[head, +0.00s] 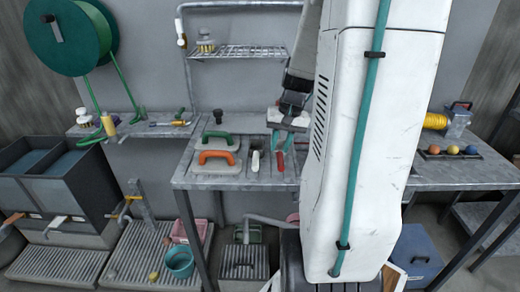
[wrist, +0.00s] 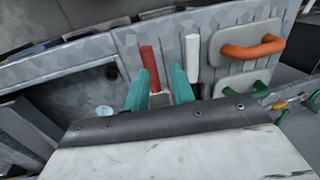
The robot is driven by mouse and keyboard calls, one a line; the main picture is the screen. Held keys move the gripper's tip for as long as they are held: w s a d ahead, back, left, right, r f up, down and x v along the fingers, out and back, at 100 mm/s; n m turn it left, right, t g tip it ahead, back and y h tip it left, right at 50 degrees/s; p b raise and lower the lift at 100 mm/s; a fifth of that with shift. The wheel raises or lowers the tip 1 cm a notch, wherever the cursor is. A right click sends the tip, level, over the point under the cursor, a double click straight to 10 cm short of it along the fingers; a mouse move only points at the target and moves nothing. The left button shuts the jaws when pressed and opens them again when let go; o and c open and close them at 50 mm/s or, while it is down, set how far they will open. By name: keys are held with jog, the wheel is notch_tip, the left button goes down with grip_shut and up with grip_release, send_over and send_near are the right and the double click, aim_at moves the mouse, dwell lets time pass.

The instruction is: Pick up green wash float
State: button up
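The green-handled wash float (head: 218,136) lies on the grey work table, left of my gripper. In the wrist view the green float (wrist: 240,90) is at the right, partly cut off by my wrist housing. My gripper (head: 281,146) points down over the table, to the right of the float and apart from it. In the wrist view its two teal fingers (wrist: 160,78) are spread, with the metal part and red handle of a tool (wrist: 150,66) showing between and beyond them. I see nothing held.
An orange-handled float (head: 216,157) lies just in front of the green one. A white-handled tool (head: 255,161) lies between the floats and my gripper. The table (head: 205,183) is bare along its front edge. A wire shelf (head: 238,52) hangs above the table.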

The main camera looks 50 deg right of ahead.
aim_at(281, 162)
jog(key=shift+m, duration=0.3)
jog(key=f, duration=0.3)
jog(key=d+f, duration=0.1)
jog(key=f, duration=0.5)
jog(key=shift+w+d, duration=0.2)
jog(key=shift+w, duration=0.05)
grip_shut()
